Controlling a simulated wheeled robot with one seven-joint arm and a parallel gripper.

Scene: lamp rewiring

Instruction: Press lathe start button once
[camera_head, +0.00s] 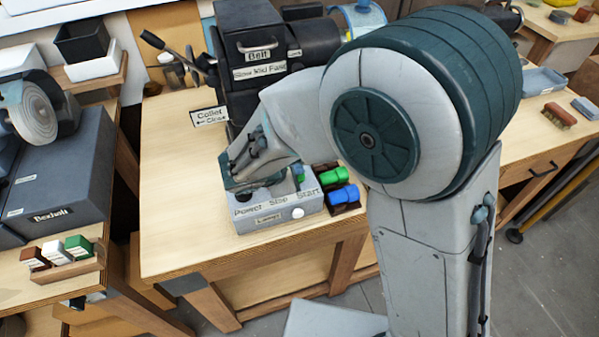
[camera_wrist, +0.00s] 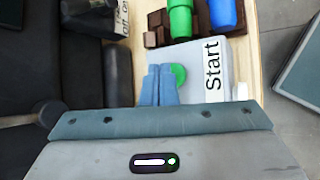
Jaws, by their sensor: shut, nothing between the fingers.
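The control box (camera_head: 272,216) is light grey, labelled "Power Stop Start", and stands near the front of the wooden bench. In the wrist view a round green button (camera_wrist: 180,74) shows beside the "Start" label (camera_wrist: 212,68), partly covered by my fingers. My gripper (camera_wrist: 160,72) is shut and empty, with its blue fingertips over or beside the green button. I cannot tell whether they touch it. In the head view my gripper (camera_head: 262,183) is above the box and hides most of its top. The dark lathe (camera_head: 265,80) stands behind, with "Belt" and "Collet" labels.
Green (camera_head: 334,175) and blue (camera_head: 343,195) pieces lie in brown holders right of the box. A lever (camera_head: 155,40) juts out at the lathe's left. A grey buffing machine (camera_head: 50,170) stands on the left bench. The bench top (camera_head: 175,190) left of the box is clear.

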